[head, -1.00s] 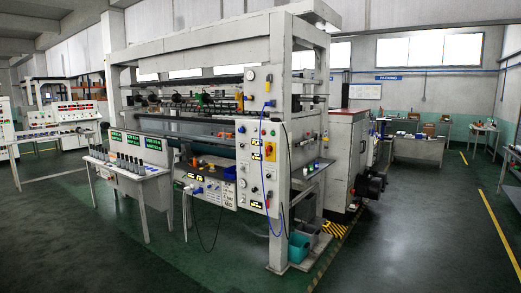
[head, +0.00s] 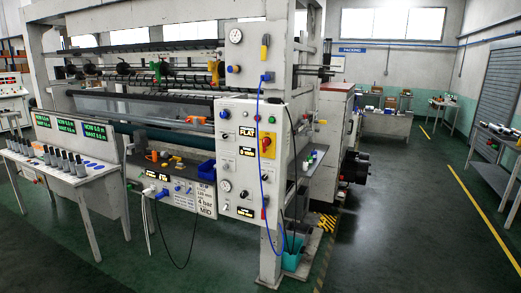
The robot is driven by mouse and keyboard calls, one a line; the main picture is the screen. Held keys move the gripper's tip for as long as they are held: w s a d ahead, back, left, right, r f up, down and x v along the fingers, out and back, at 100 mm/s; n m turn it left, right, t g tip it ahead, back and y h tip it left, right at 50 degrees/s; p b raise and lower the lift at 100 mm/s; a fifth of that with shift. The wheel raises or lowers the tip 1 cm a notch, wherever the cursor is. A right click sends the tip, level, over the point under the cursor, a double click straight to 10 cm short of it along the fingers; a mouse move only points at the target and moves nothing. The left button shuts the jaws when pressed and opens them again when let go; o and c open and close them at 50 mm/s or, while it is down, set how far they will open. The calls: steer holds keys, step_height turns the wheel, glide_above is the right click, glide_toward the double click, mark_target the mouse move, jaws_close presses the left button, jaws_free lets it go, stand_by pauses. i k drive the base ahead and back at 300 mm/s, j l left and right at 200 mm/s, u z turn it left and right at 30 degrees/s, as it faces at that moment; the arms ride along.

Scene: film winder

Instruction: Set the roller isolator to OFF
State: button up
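The film winder (head: 180,103) stands ahead, left of centre in the head view. Its upright control panel (head: 250,160) faces me near the middle. A red rotary switch on a yellow plate (head: 267,145) sits at the panel's right side. A yellow handle (head: 264,47) is on the post above, beside a round gauge (head: 236,36). No label readable here tells which of these is the roller isolator, and their OFF marks are too small to read. My gripper is not in view.
A bench with several bottles (head: 75,180) and green displays stands at the left. A blue cable (head: 264,187) hangs down the panel's front. A teal bin (head: 293,252) is at the foot of the post. Open green floor (head: 400,225) lies to the right.

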mark_target(266, 141)
steer(key=i+j+u, duration=0.15)
steer(key=i+u, duration=0.2)
steer(key=i, duration=0.75)
steer(key=i+l+u, duration=0.1)
steer(key=i+u, duration=0.25)
steer(key=i, duration=0.75)
